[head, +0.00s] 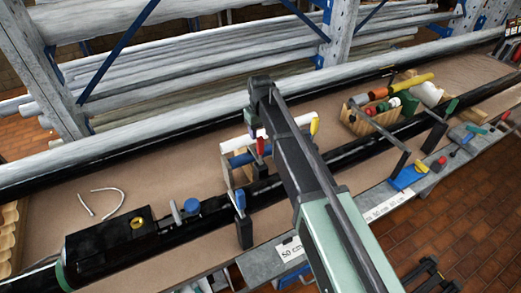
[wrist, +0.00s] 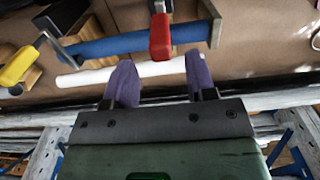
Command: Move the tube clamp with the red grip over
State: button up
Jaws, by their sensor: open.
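The tube clamp with the red grip (head: 260,146) stands near the middle of the bench in the head view, at a short blue tube (head: 243,158). In the wrist view its red grip (wrist: 160,38) is upper centre, in front of the blue tube (wrist: 120,46). My gripper (wrist: 160,78) is open and empty, its two purple fingers apart. The red grip appears just beyond the fingertips, between their lines, not touching them. In the head view my gripper end (head: 254,120) hangs close by the red grip, and the fingers are hard to make out. The clamp's jaw is partly hidden.
A white tube (wrist: 130,72) lies alongside the blue one. A yellow-grip clamp (head: 315,126) and a blue-grip clamp (head: 240,203) stand nearby. A long black pipe (head: 165,232) runs along the front. A wooden crate (head: 358,122) holds parts at right.

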aim_at(260, 138)
notch_tip(260, 138, down, 6)
jog(key=b, duration=0.4)
jog(key=shift+f+b, duration=0.25)
jog(key=shift+b, duration=0.1)
jog(key=shift+r, duration=0.1)
jog(key=shift+r, duration=0.1)
jog(key=shift+c, duration=0.3)
grip_shut()
